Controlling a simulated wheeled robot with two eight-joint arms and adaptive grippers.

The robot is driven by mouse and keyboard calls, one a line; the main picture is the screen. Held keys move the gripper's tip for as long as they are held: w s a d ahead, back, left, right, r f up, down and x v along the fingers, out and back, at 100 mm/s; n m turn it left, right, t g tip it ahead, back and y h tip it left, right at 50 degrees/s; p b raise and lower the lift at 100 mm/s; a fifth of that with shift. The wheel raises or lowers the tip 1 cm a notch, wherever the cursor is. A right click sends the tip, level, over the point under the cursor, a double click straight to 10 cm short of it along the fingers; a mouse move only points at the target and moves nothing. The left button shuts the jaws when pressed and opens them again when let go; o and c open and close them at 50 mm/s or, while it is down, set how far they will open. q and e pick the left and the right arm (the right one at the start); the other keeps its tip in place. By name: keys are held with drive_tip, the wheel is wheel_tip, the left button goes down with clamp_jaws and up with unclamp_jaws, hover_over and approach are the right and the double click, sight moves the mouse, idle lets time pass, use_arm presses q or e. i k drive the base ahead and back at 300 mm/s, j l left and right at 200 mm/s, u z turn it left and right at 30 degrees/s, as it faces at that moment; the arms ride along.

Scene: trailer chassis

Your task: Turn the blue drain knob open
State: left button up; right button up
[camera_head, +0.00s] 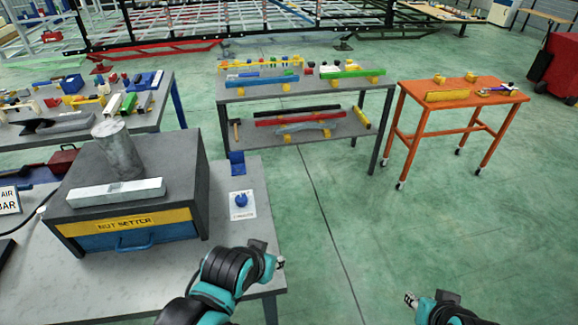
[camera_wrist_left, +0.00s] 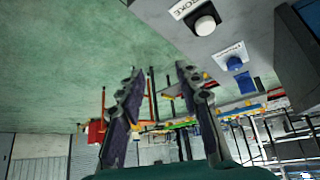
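The blue knob (camera_head: 241,199) sits on a small white labelled plate (camera_head: 243,212) on the grey bench, right of the nut setter box. It also shows in the left wrist view (camera_wrist_left: 235,62), right of my fingers and apart from them. My left gripper (camera_head: 277,262) is in front of the knob and a little right of it, near the bench's right edge. In the left wrist view its two fingers (camera_wrist_left: 158,70) are spread with nothing between them. My right gripper (camera_head: 411,300) is over the floor at lower right, far from the knob; its finger opening is too small to judge.
A grey box marked NUT SETTER (camera_head: 130,222) stands left of the knob, with a metal cylinder (camera_head: 118,150) on it. A blue bracket (camera_head: 237,164) is behind the knob. A black-and-white knob (camera_wrist_left: 204,25) is near the blue one. Green floor (camera_head: 350,230) is open at right.

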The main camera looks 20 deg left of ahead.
sight(241, 200)
drive_tip(key=i+l+u, duration=0.85)
drive_tip(key=l, duration=0.15)
drive_tip(key=l+u, duration=0.3)
drive_tip(key=i+l, duration=0.05)
drive_tip(key=l, duration=0.05)
